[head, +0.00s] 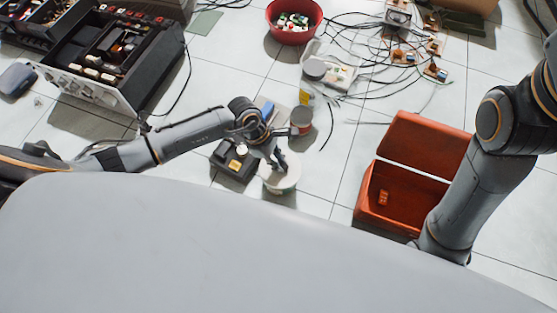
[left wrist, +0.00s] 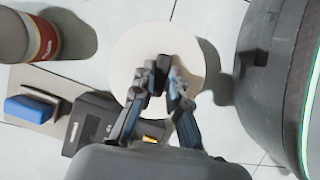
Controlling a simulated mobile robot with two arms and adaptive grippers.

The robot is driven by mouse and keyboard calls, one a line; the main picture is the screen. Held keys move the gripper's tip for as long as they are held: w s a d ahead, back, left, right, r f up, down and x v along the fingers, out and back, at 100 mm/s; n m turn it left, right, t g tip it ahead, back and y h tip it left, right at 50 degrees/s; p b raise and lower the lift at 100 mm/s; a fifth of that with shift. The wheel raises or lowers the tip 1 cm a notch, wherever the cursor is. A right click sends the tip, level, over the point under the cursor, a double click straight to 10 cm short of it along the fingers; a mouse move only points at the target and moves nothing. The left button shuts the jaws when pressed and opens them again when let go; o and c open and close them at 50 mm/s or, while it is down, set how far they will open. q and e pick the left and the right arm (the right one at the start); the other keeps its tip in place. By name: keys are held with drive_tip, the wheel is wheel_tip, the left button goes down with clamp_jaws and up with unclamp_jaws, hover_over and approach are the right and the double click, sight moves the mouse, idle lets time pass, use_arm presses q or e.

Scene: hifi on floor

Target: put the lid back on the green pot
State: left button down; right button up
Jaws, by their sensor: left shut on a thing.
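A pale round lid (head: 283,183) lies under my left gripper (head: 279,164) in the head view. In the left wrist view the lid (left wrist: 133,52) is a cream disc, and my left gripper (left wrist: 161,82) is shut on a small dark part at its middle. A trace of green shows at the lid's lower edge in the head view, but the pot is mostly hidden. I cannot tell whether the lid touches the pot. My right arm comes in from the right, with its gripper out of view.
A black box with a yellow label (head: 236,162) stands close left of the lid, and a tin (head: 301,121) behind it. An open red toolbox (head: 413,149) is to the right. Cables and boards lie farther back. Floor tiles between lid and toolbox are clear.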

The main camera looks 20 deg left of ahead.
idle(0.6)
use_arm(q)
drive_tip(key=shift+f, duration=0.1)
drive_tip(key=c, duration=0.8)
unclamp_jaws()
